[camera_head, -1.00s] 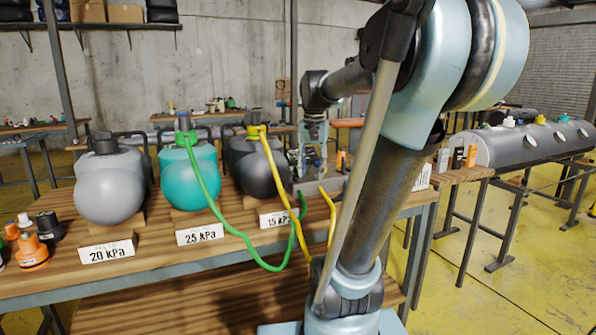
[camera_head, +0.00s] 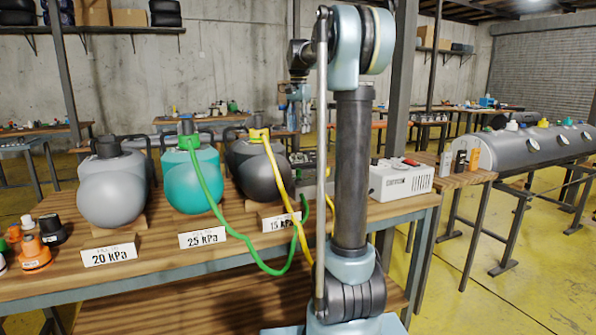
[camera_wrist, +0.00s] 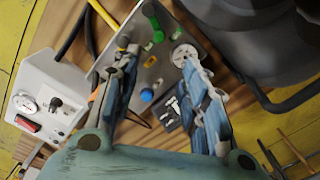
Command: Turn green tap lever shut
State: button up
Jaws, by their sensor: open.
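In the wrist view, a small green part (camera_wrist: 158,37), likely the green tap lever, stands on a grey metal panel (camera_wrist: 165,62). It shows just beyond the gap between the fingertips, and its exact lever angle is too small to tell. My gripper (camera_wrist: 158,62) is open and empty above the panel, with one finger on each side of the gap. In the head view, my gripper (camera_head: 298,105) hangs fingers down above the back of the table, apart from the panel. The green lever cannot be made out in the head view.
A white box (camera_head: 401,180) stands to the right. A dark tank (camera_head: 258,170) and a teal tank (camera_head: 190,180) stand left. A green hose (camera_head: 232,231) loops over the table's front.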

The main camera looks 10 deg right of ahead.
aim_at(298, 169)
notch_tip(298, 169, down, 17)
jog(key=shift+f, duration=0.15)
dwell(0.5)
grip_shut()
